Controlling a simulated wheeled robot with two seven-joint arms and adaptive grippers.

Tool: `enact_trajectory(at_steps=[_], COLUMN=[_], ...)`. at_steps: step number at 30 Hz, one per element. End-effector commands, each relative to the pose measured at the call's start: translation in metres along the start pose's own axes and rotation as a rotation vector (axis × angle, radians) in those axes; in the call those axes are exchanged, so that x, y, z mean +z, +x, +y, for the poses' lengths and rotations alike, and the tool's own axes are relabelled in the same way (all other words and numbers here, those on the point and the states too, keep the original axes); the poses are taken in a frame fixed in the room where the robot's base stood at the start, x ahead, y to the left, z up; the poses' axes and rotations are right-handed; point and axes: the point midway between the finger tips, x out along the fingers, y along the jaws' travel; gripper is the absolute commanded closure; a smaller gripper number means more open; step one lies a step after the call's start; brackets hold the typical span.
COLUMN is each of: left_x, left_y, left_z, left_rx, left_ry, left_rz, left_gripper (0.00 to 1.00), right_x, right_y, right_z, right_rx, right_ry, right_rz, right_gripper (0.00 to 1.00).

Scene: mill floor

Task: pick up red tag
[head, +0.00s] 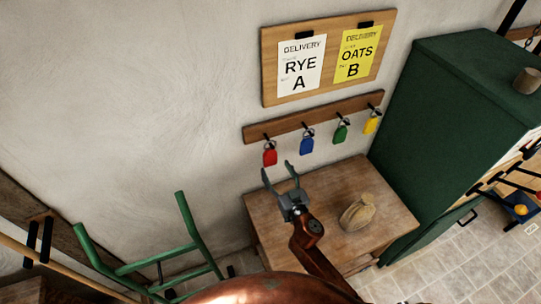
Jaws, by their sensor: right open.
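The red tag (270,157) hangs by a ring from the leftmost hook of a wooden rail (312,117) on the wall. Blue (307,146), green (341,134) and yellow (371,125) tags hang to its right on the same rail. My right gripper (279,173) is open and empty, with its fingertips just below and slightly right of the red tag in the picture. I cannot tell how far the fingers are from the wall. My left gripper is not in view.
A wooden table (390,205) with a small tied sack (357,213) stands under the rail. A tall green cabinet (440,120) stands at the right. A green chair frame (190,235) is at lower left. A board (331,43) with two delivery sheets hangs above.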

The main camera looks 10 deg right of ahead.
Motion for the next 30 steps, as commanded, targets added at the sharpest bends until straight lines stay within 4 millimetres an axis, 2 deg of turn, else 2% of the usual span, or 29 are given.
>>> enact_trajectory(at_steps=[18, 27, 30], left_x=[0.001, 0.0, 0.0], left_y=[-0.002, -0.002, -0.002], left_z=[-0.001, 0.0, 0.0], left_rx=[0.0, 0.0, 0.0], left_ry=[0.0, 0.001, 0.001], left_rz=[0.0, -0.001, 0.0], left_gripper=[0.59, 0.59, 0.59], right_x=[0.005, 0.005, 0.005], right_y=[0.072, 0.076, 0.076], right_z=[0.004, 0.004, 0.004], right_rx=[-0.002, -0.002, -0.002], right_ry=[-0.002, 0.0, 0.0], right_rz=[0.001, 0.001, 0.001], right_gripper=[0.4, 0.4, 0.47])
